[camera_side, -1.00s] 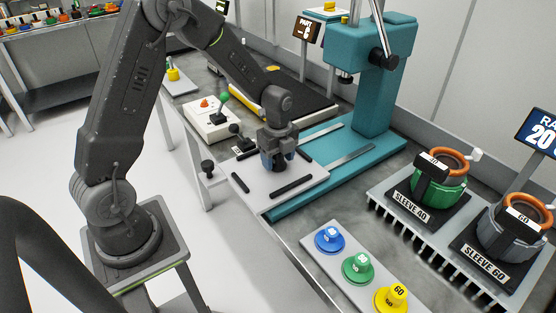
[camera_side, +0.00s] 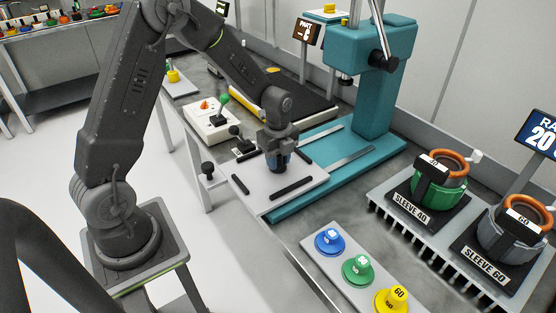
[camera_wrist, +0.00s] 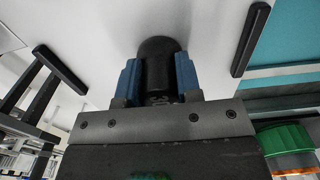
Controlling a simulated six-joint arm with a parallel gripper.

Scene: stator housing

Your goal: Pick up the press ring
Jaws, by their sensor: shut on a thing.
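My gripper (camera_side: 278,162) hangs low over the light grey plate (camera_side: 262,202) in front of the teal press. In the wrist view its blue fingers (camera_wrist: 158,78) are shut on a dark rounded thing (camera_wrist: 158,50), which I take to be the press ring. The fingers press on both its sides, and it lies over the pale plate surface. In the side view the gripper hides most of it. I cannot tell whether it touches the plate.
The teal press (camera_side: 375,85) stands behind the plate. Black strips (camera_side: 291,187) lie on the plate. A white control box (camera_side: 208,122) with levers is at the left. Blue, green and yellow knobs (camera_side: 357,268) sit on a front tray. A green sleeve (camera_side: 437,188) and a grey sleeve (camera_side: 503,235) stand at the right.

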